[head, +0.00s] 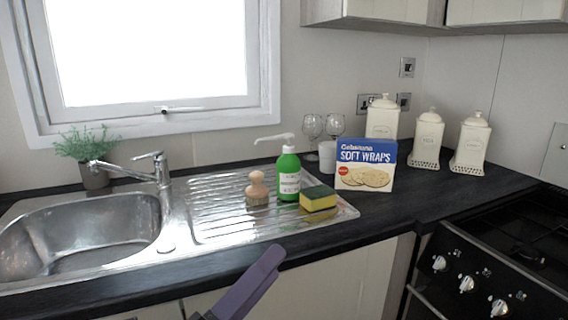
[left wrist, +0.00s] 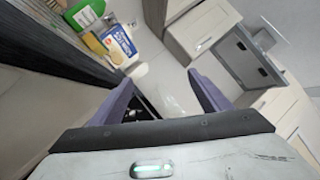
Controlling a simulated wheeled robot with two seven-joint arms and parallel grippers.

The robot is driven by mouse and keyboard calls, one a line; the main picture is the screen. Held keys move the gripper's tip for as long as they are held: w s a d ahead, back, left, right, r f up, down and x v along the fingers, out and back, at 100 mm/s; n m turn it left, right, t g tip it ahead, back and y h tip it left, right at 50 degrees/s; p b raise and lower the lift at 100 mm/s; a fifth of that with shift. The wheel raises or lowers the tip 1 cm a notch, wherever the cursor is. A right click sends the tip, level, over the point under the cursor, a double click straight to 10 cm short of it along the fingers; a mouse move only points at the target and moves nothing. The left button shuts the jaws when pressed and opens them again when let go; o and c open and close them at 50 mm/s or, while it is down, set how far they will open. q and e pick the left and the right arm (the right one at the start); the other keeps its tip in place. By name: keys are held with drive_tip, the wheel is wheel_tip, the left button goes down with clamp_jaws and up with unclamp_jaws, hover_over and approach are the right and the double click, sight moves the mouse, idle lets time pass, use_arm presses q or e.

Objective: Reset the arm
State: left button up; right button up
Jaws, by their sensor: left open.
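My left gripper (left wrist: 158,100) shows in the left wrist view with its two purple fingers wide apart and nothing between them. In the head view one purple finger of the left gripper (head: 250,283) shows at the bottom, in front of the counter's front edge and below the sink's drainboard. It is apart from the objects on the counter. The rest of the left arm is out of the head view. My right gripper is in neither view.
A sponge (head: 318,199), a green soap bottle (head: 288,180) and a wooden brush (head: 257,190) stand on the drainboard (head: 225,229). A soft wraps box (head: 366,165), glasses and cream canisters (head: 428,140) stand behind. The stove (head: 500,262) is at right. The counter before the box is clear.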

use_arm(q)
drive_tip(key=a+f+n+y, duration=0.6)
drive_tip(key=f+n+y, duration=0.2)
drive_tip(key=f+n, duration=0.5)
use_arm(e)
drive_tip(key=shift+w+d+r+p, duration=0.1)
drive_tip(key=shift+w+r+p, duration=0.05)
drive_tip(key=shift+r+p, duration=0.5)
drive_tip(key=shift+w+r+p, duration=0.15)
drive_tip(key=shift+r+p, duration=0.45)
use_arm(q)
drive_tip(key=s+a+f+n+g+y, duration=0.2)
drive_tip(key=s+f+n, duration=0.6)
drive_tip(key=f, duration=0.4)
drive_tip(key=s+a+f+n+g+y, duration=0.2)
drive_tip(key=s+a+f+n+g, duration=0.2)
drive_tip(key=s+f+n, duration=0.4)
wheel_tip(320, 180, down, 5)
drive_tip(key=shift+s+a+n+g+y, duration=0.3)
drive_tip(key=shift+s+g, duration=0.5)
drive_tip(key=shift+s, duration=0.3)
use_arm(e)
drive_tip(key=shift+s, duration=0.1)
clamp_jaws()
